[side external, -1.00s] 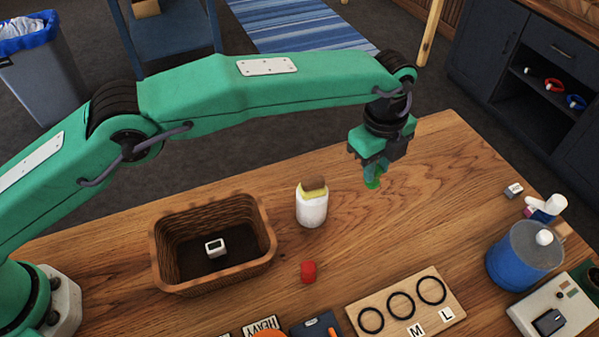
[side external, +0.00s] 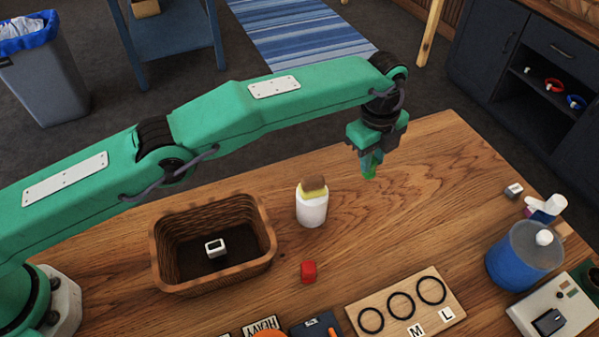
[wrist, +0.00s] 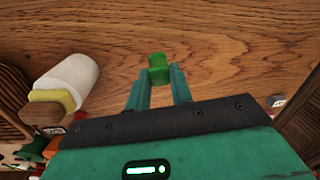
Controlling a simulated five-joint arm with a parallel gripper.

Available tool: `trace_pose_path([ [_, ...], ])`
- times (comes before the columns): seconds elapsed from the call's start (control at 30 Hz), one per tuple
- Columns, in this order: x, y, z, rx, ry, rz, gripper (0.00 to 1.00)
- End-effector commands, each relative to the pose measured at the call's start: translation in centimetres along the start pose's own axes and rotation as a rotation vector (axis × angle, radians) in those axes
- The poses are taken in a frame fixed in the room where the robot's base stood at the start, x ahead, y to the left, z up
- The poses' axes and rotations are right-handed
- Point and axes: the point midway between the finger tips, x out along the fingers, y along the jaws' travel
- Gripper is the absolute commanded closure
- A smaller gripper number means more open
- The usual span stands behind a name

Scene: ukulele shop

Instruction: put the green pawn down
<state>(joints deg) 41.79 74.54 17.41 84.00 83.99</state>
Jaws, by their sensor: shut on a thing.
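The green pawn (wrist: 158,68) is between the fingertips of my gripper (wrist: 160,86) in the wrist view, with its end showing past them. In the side external view my gripper (side external: 371,166) points down over the wooden table, right of the white jar, and is shut on the pawn (side external: 369,175). The pawn hangs low near the table top; I cannot tell whether it touches the wood.
A white jar (side external: 311,209) with a yellow and brown top stands left of my gripper. A wicker basket (side external: 160,275) holding a small white block is further left. A red piece (side external: 308,271) and a ring board (side external: 450,322) are in front. Bare table lies around the gripper.

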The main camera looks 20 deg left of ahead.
Motion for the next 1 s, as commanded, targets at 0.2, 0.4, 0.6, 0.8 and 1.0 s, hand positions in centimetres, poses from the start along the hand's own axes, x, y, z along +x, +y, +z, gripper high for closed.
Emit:
trace_pose_path([
  [0.2, 1.2, 0.1, 0.0, 0.0, 0.0, 0.002, 1.0],
  [0.4, 3.3, 0.3, 0.0, 0.0, 0.0, 0.002, 1.0],
  [0.6, 4.0, 0.3, 0.0, 0.0, 0.0, -0.001, 1.0],
  [0.8, 4.0, 0.3, 0.0, 0.0, 0.0, 0.0, 1.0],
  [1.0, 4.3, 0.3, 0.0, 0.0, 0.0, 0.0, 0.7],
])
